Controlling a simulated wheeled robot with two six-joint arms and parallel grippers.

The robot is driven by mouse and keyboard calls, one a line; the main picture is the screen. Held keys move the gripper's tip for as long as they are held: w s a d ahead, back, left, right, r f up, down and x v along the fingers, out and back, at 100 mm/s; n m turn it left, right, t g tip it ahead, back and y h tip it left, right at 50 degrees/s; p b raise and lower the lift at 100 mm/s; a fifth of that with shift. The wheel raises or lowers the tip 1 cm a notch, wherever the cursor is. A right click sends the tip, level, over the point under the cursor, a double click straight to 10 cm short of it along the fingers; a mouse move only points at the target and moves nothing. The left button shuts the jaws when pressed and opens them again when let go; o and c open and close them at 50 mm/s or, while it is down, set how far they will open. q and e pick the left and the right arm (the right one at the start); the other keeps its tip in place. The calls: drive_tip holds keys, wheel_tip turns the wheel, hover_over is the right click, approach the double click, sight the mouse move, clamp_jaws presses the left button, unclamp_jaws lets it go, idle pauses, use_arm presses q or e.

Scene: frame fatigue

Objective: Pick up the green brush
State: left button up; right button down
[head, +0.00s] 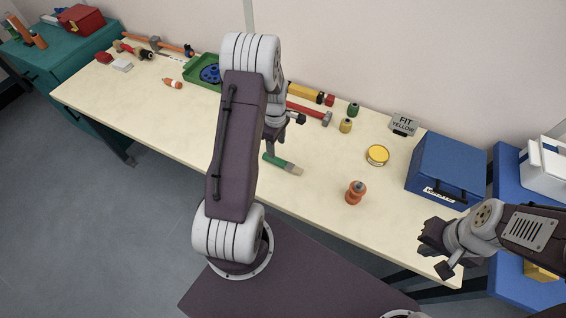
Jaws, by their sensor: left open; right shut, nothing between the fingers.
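The green brush (283,164) lies flat on the table (320,200). Its green handle points left and its pale bristle end points right. My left gripper (285,136) is open just behind the brush, with one finger close to the handle. I cannot tell if that finger touches it. Part of this gripper is hidden by my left arm. My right gripper (434,256) is shut and empty at the table's front right edge, far from the brush.
An orange bottle-like item (355,192) and a yellow round tin (377,155) stand right of the brush. A blue box (446,168) stands at right, a green tray (203,72) at left. The table front is clear.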

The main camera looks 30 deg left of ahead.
sight(277, 159)
use_arm(q)
drive_tip(key=shift+d, duration=0.15)
drive_tip(key=f, duration=0.4)
drive_tip(key=shift+a, duration=0.3)
drive_tip(key=f, duration=0.4)
drive_tip(key=shift+d+f+p, duration=0.2)
drive_tip(key=shift+d+p, duration=0.05)
drive_tip(key=shift+p, duration=0.1)
drive_tip(key=shift+a+f, duration=0.1)
drive_tip(key=shift+f, duration=0.25)
drive_tip(key=shift+r, duration=0.1)
clamp_jaws()
